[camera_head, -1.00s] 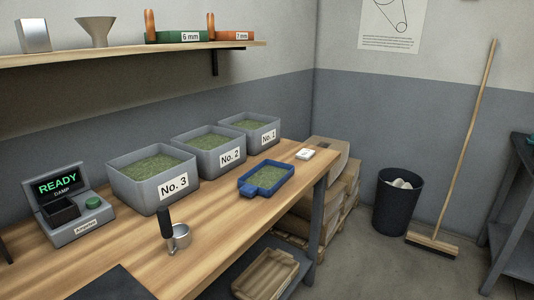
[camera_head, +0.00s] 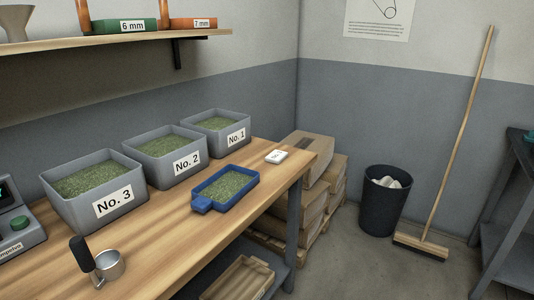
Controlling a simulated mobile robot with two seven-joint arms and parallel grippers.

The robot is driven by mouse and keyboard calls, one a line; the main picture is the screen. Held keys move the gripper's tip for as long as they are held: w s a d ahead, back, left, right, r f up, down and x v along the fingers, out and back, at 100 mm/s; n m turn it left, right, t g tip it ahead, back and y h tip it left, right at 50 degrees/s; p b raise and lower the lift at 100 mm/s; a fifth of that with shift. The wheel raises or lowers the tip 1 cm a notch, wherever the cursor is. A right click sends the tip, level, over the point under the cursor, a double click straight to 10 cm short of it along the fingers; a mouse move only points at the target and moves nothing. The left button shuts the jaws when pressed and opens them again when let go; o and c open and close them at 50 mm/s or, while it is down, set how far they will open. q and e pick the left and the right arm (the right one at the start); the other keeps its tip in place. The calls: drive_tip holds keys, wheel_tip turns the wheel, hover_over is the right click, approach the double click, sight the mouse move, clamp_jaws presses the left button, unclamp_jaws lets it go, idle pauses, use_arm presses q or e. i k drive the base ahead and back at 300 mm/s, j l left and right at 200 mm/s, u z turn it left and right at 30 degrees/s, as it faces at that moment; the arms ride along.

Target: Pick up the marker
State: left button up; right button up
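I cannot make out a marker anywhere in the head view. Neither of my grippers is in view. On the wooden bench (camera_head: 190,238) stand three grey bins of green beans, labelled No. 3 (camera_head: 113,203), No. 2 (camera_head: 187,163) and No. 1 (camera_head: 236,138). A blue tray (camera_head: 233,204) with green beans sits in front of them.
A grey device (camera_head: 18,238) is cut off at the left edge. A shelf (camera_head: 120,43) hangs above. Cardboard boxes (camera_head: 312,200) and a wooden crate (camera_head: 240,277) are beside and below the bench. A black bin (camera_head: 383,207) and broom (camera_head: 460,140) stand right; floor before them is clear.

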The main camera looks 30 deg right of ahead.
sight(276, 157)
drive_tip(key=i+l+u, duration=0.15)
drive_tip(key=l, duration=0.45)
drive_tip(key=i+l+u, duration=0.15)
drive_tip(key=l, duration=0.45)
drive_tip(key=l+u, duration=0.15)
drive_tip(key=l, duration=0.45)
drive_tip(key=i+l, duration=0.1)
drive_tip(key=l, duration=0.85)
drive_tip(key=l+u, duration=0.1)
drive_tip(key=l, duration=0.8)
drive_tip(key=i, duration=0.05)
